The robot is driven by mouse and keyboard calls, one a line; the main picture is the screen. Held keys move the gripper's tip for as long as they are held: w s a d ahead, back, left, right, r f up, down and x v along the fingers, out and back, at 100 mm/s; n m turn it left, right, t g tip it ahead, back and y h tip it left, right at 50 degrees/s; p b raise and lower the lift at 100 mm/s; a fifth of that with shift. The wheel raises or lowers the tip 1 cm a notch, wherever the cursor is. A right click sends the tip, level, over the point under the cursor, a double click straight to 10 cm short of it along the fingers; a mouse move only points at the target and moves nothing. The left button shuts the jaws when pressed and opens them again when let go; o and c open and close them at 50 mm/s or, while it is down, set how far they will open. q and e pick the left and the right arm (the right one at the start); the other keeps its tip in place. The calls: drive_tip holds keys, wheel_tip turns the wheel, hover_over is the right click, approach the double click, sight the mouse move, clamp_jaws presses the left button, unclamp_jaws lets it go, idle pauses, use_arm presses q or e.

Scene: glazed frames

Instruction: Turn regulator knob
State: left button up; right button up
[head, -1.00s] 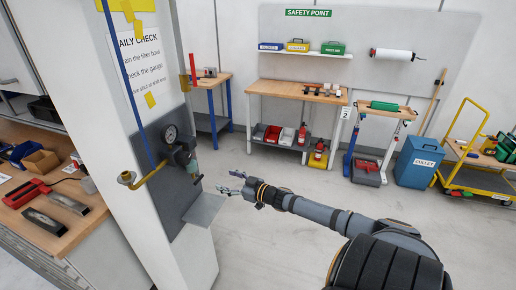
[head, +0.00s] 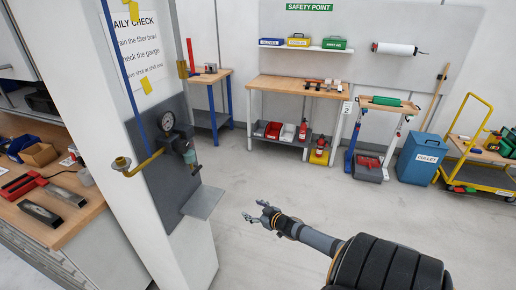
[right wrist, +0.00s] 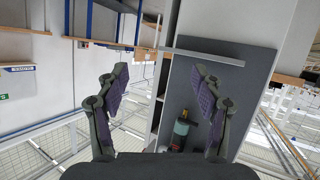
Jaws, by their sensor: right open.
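The regulator (head: 184,143) is a dark unit on a grey panel on the white pillar. A round gauge (head: 167,120) sits at its upper left and a teal bowl (head: 191,157) hangs below. The knob is too small to tell apart from the dark body. My right gripper (head: 254,211) is open and empty, to the right of and lower than the regulator, clear of it. In the right wrist view, the regulator's teal bowl (right wrist: 181,129) shows beyond the parted fingers (right wrist: 160,78), nearer the right one, which hides part of the unit. My left gripper is out of view.
A small grey shelf (head: 203,203) juts from the panel below the regulator, between it and my gripper. A brass pipe (head: 139,166) with an open fitting sticks out to the left. A workbench (head: 75,205) stands left of the pillar.

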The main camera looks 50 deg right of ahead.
drive_tip(key=shift+g+h, duration=0.3)
drive_tip(key=shift+g, duration=0.2)
drive_tip(key=f, duration=0.1)
drive_tip(key=s+f, duration=0.1)
drive_tip(key=f, duration=0.1)
drive_tip(key=s+f, duration=0.1)
drive_tip(key=shift+d+f+b, duration=0.2)
drive_tip(key=shift+f+b, duration=0.1)
drive_tip(key=s+a+f+m+g, duration=0.1)
drive_tip(key=s+a+f+g, duration=0.2)
drive_tip(key=s+f, duration=0.7)
drive_tip(key=s+a+f+g, duration=0.3)
drive_tip(key=s+f, duration=0.6)
drive_tip(key=f, duration=0.3)
drive_tip(key=s+a+f+g, duration=0.2)
drive_tip(key=s+a+f, duration=0.3)
drive_tip(key=s+a, duration=0.3)
drive_tip(key=s+a+f+g+y, duration=0.1)
drive_tip(key=s+a+f+g, duration=0.2)
drive_tip(key=s, duration=0.9)
drive_tip(key=a+f+b, duration=0.1)
drive_tip(key=a+f, duration=0.2)
drive_tip(key=a, duration=0.2)
drive_tip(key=shift+n+g, duration=0.3)
drive_tip(key=shift+n, duration=0.1)
